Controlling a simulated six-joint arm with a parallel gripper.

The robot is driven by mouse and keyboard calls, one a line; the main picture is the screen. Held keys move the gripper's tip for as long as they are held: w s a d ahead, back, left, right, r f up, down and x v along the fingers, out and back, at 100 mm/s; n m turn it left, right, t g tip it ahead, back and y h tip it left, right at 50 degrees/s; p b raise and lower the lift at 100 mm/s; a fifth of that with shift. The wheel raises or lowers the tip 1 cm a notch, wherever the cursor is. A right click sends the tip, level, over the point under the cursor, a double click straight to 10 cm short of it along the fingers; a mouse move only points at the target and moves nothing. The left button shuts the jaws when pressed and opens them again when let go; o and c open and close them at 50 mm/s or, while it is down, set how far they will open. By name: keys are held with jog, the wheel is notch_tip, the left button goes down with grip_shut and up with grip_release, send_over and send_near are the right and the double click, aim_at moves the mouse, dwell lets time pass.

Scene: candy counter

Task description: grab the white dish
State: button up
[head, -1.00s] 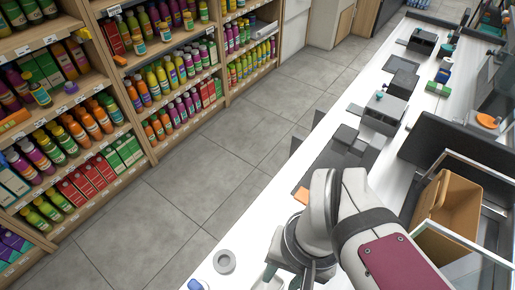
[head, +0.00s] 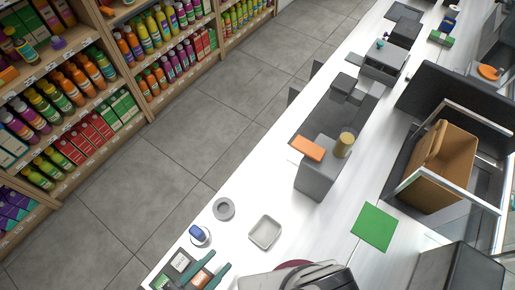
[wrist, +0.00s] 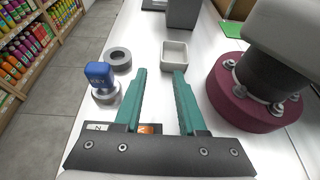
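The white dish (head: 265,233) is a small, square, shallow bowl with rounded corners, upright on the white counter near its front edge. It looks empty. In the wrist view the dish (wrist: 178,57) stands ahead of my fingertips, a little right of the middle. My gripper (wrist: 160,72) has two teal fingers spread apart with nothing between their tips. In the head view my gripper (head: 216,260) is at the bottom, to the left of and below the dish, and apart from it.
A grey ring (head: 223,209) and a blue-handled stamp (head: 198,235) stand left of the dish. A grey block (head: 318,180) with an orange pad is beyond it. A green mat (head: 375,226) lies right, near a brown bin (head: 437,168). Counter just around the dish is clear.

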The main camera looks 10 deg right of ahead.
aim_at(256, 224)
jog(key=x, duration=1.5)
jog(key=shift+s+d+f, duration=0.1)
jog(key=shift+d+f, duration=0.1)
grip_shut()
dwell(0.5)
